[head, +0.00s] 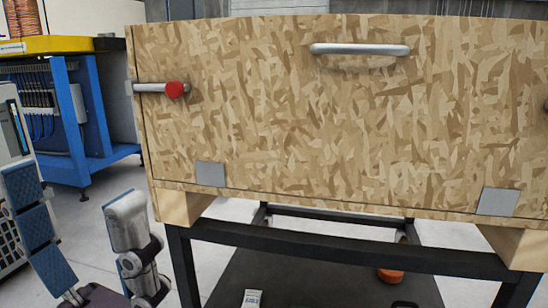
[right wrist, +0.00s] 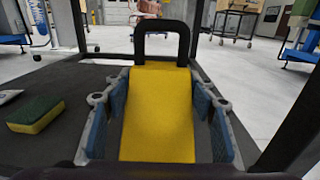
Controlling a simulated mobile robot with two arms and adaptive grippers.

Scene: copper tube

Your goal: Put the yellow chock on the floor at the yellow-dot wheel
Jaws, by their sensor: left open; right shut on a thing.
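The yellow chock (right wrist: 158,115), a wedge with a black loop handle (right wrist: 165,28) at its far end, fills the middle of the right wrist view. My right gripper (right wrist: 160,110) is shut on it, with blue pads along both sides. The chock is over or on the dark lower shelf (right wrist: 70,80) of a cart; I cannot tell whether it touches. In the head view my left gripper (head: 72,195) is open and empty at lower left, its blue-padded fingers spread apart. My right gripper is not in the head view. No yellow-dot wheel shows.
A large chipboard crate (head: 340,120) rests on a black cart frame (head: 340,256). A yellow-green sponge (right wrist: 36,114) lies on the shelf left of the chock. An orange object (head: 390,275) shows under the crate. A blue workbench (head: 95,130) stands at left. Open floor (right wrist: 255,90) lies right.

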